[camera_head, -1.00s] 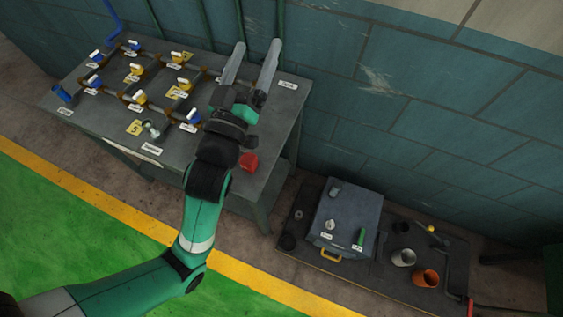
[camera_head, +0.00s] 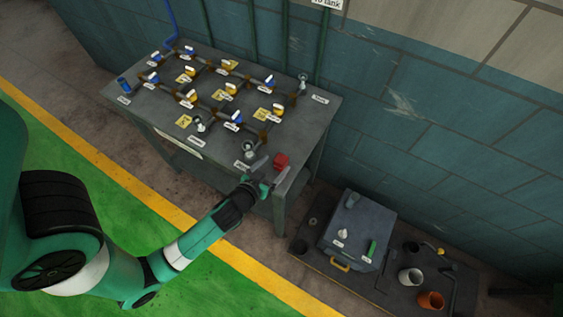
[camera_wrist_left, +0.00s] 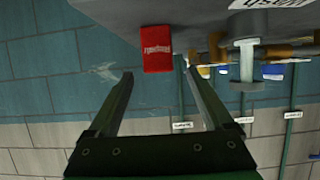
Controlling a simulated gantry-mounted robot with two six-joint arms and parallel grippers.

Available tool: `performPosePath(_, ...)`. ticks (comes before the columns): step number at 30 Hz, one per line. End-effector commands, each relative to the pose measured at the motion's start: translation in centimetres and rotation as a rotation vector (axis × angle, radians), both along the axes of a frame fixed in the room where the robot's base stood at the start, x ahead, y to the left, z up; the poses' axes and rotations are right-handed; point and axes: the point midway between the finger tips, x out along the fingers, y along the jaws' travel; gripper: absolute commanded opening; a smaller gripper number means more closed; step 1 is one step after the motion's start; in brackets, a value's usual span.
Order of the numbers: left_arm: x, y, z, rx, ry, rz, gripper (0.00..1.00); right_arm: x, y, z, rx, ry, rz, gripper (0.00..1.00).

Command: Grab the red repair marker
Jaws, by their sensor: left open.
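The red repair marker (camera_head: 281,161) is a small red block with white lettering. It sits on the right end of the grey valve table (camera_head: 318,110), near the front edge. My left gripper (camera_head: 271,172) is open at that front edge, just short of the marker. In the left wrist view, the marker (camera_wrist_left: 157,48) appears upside down, beyond and between the spread fingertips (camera_wrist_left: 158,76). Nothing is between the fingers. My right gripper is not in view.
Pipes with blue and yellow valves (camera_head: 228,90) cover much of the table. A pipe fitting (camera_head: 249,149) stands close left of the marker. A grey box (camera_head: 358,230) and an orange cup (camera_head: 430,300) are on the low dark platform at right.

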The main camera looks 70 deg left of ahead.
Motion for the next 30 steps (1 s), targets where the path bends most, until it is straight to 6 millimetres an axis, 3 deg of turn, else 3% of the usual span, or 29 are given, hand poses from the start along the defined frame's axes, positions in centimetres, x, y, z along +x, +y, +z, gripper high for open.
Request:
performPosePath(3,1.4,1.1,-0.7,0.000,-0.001,0.001,0.85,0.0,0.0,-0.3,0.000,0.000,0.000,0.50)
performPosePath(11,2.4,1.8,-1.1,0.001,-0.001,0.000,0.85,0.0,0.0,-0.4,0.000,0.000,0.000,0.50)
performPosePath(18,5.3,4.0,-2.4,0.001,-0.001,0.001,0.85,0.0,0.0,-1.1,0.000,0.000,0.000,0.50)
performPosePath(26,5.7,4.3,-2.5,0.000,0.000,-0.001,0.85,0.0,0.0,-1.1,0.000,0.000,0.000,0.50)
performPosePath(30,5.7,4.3,-2.5,0.000,0.000,-0.001,0.63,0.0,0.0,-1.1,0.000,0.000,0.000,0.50)
